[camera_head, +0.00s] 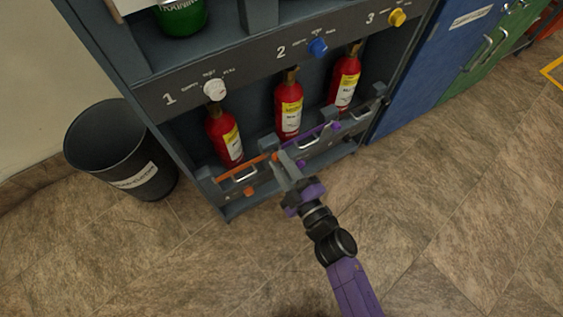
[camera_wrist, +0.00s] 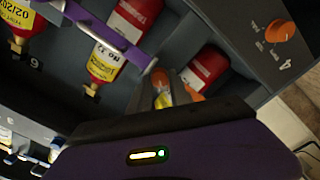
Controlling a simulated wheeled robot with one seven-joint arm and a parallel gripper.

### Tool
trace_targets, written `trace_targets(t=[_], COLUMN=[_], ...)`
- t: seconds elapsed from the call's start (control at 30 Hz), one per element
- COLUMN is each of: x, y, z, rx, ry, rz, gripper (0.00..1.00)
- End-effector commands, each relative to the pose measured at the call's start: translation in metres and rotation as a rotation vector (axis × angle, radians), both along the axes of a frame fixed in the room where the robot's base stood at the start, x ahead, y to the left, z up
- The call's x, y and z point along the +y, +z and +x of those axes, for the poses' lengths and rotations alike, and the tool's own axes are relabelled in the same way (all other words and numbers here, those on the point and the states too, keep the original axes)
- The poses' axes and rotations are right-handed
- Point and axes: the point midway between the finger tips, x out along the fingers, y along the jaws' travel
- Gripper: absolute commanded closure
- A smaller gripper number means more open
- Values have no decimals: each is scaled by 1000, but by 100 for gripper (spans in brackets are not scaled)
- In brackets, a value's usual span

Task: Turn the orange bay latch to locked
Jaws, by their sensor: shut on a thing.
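The orange bay latch (camera_head: 244,169) is a bar across the front of the left lower bay, below a red cylinder (camera_head: 224,135). My gripper (camera_head: 281,165) is at the bar's right end, shut on the latch; its fingers hide part of that end. In the wrist view, orange parts of the latch (camera_wrist: 160,77) show at the fingertips (camera_wrist: 176,92). A small orange block (camera_head: 249,191) is on the bay front below the bar. I cannot read any locked mark.
A purple latch bar (camera_head: 318,136) crosses the middle bay, with red cylinders (camera_head: 289,110) (camera_head: 345,80) behind. White (camera_head: 214,90), blue (camera_head: 318,46) and yellow (camera_head: 397,17) knobs sit above. A black bin (camera_head: 112,140) stands left. The floor in front is clear.

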Motion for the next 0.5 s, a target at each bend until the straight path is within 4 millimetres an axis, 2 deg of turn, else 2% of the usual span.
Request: trace_targets(t=[0.5], x=[0], y=[-3], z=[-1], rx=[-258], ry=[1], rz=[-383], gripper=[100])
